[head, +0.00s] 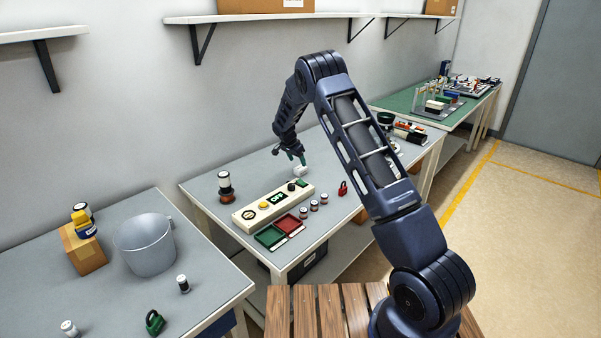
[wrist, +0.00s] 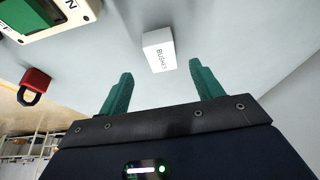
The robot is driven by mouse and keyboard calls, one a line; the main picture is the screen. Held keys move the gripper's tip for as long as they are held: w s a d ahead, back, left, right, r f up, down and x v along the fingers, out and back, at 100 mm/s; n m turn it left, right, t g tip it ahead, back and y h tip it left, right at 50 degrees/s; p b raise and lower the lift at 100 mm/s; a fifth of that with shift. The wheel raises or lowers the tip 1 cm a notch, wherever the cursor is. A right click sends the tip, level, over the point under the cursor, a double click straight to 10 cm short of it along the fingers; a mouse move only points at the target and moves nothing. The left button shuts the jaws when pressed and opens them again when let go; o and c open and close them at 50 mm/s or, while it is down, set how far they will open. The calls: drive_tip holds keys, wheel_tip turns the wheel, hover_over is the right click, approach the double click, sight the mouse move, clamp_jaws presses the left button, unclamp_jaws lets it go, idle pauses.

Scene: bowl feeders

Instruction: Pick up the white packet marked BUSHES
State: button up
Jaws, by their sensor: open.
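The white packet marked BUSHES (wrist: 159,51) lies on the grey bench top, just beyond my fingertips and roughly centred between them in the wrist view. Its printed side faces my camera. In the head view the packet (head: 299,171) is a small white block at the back of the middle bench, under my gripper (head: 297,158). In the wrist view my gripper (wrist: 161,72) is open, with its two green fingers apart and nothing between them. I cannot tell the exact height of the fingers above the bench.
A red padlock (head: 342,188) lies nearby and shows in the wrist view (wrist: 34,85). Red and green trays (head: 271,236) sit at the front. Bare bench surrounds the packet's far side.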

sight(301, 167)
drive_tip(key=shift+x, duration=3.55)
drive_tip(key=shift+w, duration=0.2)
drive_tip(key=c, duration=1.2)
drive_tip(key=shift+r, duration=0.1)
